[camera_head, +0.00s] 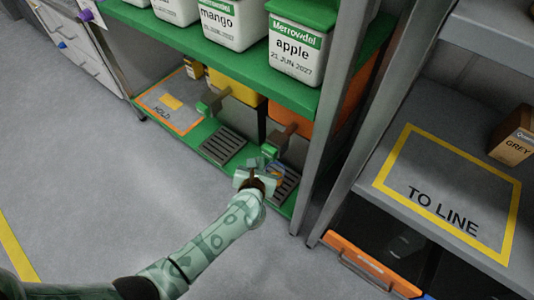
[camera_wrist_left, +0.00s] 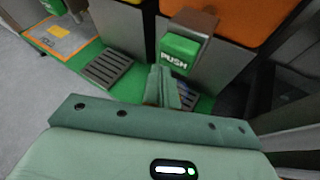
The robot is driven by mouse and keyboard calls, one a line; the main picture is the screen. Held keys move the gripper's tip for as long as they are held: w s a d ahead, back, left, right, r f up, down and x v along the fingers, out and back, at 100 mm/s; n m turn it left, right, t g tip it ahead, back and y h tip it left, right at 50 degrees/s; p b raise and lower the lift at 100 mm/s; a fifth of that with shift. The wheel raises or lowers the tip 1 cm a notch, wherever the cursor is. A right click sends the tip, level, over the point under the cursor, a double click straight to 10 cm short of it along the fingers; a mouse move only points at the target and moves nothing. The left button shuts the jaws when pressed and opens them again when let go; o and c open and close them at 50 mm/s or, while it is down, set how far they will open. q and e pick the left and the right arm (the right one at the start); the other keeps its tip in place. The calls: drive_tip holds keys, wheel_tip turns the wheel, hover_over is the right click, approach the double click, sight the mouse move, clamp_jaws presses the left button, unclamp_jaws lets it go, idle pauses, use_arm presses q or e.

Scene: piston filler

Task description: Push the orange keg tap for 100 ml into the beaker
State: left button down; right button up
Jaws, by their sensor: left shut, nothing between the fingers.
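The orange keg (camera_head: 298,126) sits on the lower green shelf, and its lower part shows at the top of the left wrist view (camera_wrist_left: 240,14). Its brown tap has a green PUSH paddle (camera_wrist_left: 179,52), which also shows in the head view (camera_head: 271,150). My left gripper (camera_head: 264,166) is shut and empty, just in front of and below this paddle. In the left wrist view the closed fingertips (camera_wrist_left: 162,74) look close to the paddle; I cannot tell whether they touch. The beaker cannot be made out clearly; the gripper covers much of the drip grate (camera_head: 288,183) under the tap.
A yellow keg (camera_head: 237,88) with its own tap (camera_head: 210,103) and drip grate (camera_head: 223,146) stands to the left. A HOLD mat (camera_head: 170,104) lies further left. White tubs (camera_head: 297,52) fill the shelf above. A grey upright (camera_head: 335,120) stands close on the right.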

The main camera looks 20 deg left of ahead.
use_arm(q)
drive_tip(key=s, duration=0.1)
drive_tip(key=s+a+p, duration=0.1)
drive_tip(key=s, duration=0.2)
drive_tip(key=shift+s+a, duration=0.35)
idle(1.8)
